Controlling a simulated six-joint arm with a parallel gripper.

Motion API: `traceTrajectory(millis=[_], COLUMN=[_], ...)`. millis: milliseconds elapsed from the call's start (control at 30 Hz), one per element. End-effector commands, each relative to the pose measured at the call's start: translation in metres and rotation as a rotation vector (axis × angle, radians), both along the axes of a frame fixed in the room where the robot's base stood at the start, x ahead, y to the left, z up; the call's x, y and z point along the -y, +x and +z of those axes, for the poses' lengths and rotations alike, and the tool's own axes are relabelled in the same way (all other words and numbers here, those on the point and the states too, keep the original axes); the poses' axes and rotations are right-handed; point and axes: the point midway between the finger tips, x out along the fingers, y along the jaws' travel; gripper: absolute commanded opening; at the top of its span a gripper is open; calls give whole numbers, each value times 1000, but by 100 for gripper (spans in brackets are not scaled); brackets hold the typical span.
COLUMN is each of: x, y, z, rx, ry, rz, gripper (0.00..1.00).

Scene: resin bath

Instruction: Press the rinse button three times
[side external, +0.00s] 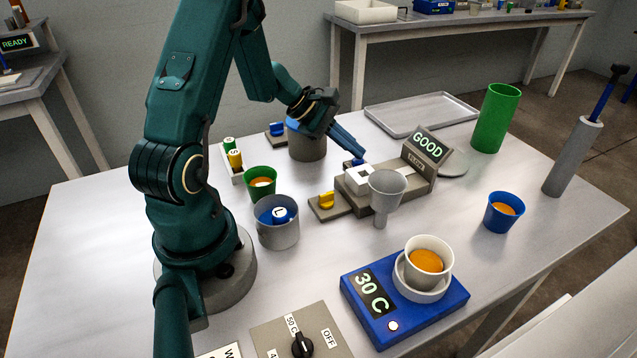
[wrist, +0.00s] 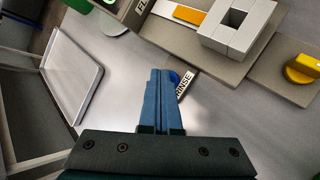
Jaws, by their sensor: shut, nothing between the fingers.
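The rinse button is a small blue button (wrist: 175,77) beside a white label reading RINSE (wrist: 187,84) in the wrist view. In the side view a bit of the blue button (side external: 357,161) shows just below my fingertips, at the back of the grey unit. My gripper (side external: 361,153) is shut and empty, pointing down at the button from the back left. In the wrist view my closed blue fingers (wrist: 160,73) lie just left of the button and partly cover it and the label. I cannot tell whether the fingertips touch it.
The grey unit (side external: 355,203) carries a white square block (side external: 357,182) and a GOOD display (side external: 428,146). An empty tray (side external: 420,112) lies behind. A blue heater (side external: 375,318) is at the front.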

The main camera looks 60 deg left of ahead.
Motion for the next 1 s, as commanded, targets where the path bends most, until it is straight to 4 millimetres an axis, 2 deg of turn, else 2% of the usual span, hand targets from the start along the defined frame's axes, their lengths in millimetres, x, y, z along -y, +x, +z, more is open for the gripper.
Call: traceTrajectory(millis=[433,800,1000], x=[-1,0,-1], y=[0,0,0], z=[17,20,37], rx=[2,1,5], ry=[2,0,3], rz=[1,1,-1], gripper=[0,0,0])
